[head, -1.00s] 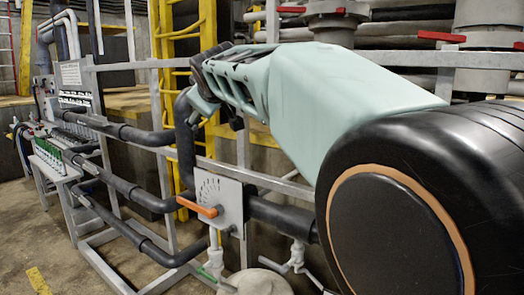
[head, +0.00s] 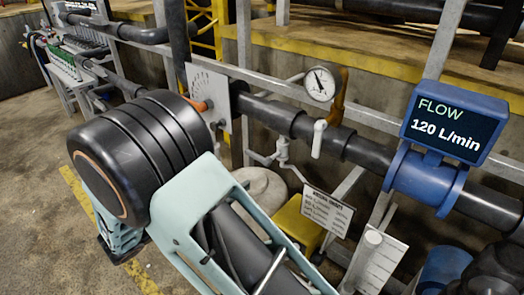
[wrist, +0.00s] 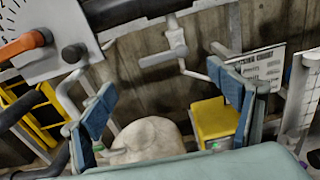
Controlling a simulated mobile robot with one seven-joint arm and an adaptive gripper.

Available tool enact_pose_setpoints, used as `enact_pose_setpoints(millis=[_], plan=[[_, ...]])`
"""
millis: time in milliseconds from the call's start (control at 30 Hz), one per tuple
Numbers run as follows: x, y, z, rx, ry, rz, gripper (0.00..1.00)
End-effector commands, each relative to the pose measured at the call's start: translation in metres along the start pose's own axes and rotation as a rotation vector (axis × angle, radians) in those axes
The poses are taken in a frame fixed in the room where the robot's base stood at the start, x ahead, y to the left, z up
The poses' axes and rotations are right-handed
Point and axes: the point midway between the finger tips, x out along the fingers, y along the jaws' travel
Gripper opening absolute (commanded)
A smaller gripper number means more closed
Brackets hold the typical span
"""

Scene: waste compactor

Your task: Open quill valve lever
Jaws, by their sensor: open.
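No label readably names the quill valve lever. An orange lever (wrist: 22,46) sits on a pivot against a grey plate with dial marks (wrist: 62,30), at upper left in the wrist view. In the head view, part of this orange lever (head: 203,105) shows beside the plate (head: 215,88), behind my arm. A white handle (head: 318,138) hangs below the gauge. A pale T-shaped handle (wrist: 176,44) is at top centre in the wrist view. My gripper (wrist: 160,88) is open, its blue-padded fingers wide apart with nothing held. Both levers are beyond the fingers.
A blue meter reads FLOW 120 L/min (head: 447,122) on the black pipe. A round gauge (head: 319,85) stands left of it. A yellow box (wrist: 214,120) and a rounded pale stone (wrist: 148,140) sit low. Grey rails cross the area; floor is open at left.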

Motion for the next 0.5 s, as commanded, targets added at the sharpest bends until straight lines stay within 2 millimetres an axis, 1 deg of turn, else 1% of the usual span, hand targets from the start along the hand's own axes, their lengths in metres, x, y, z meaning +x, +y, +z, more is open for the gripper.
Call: enact_pose_setpoints(millis=[167, 267, 367, 500], plan=[[0.007, -0.005, 0.002, -0.03, -0.047, -0.001, 0.83], [0.018, -0.006, 0.003, -0.03, -0.048, -0.003, 0.83], [0.035, -0.007, 0.004, -0.03, -0.047, -0.005, 0.83], [0.064, -0.006, 0.005, -0.03, -0.046, -0.005, 0.83]])
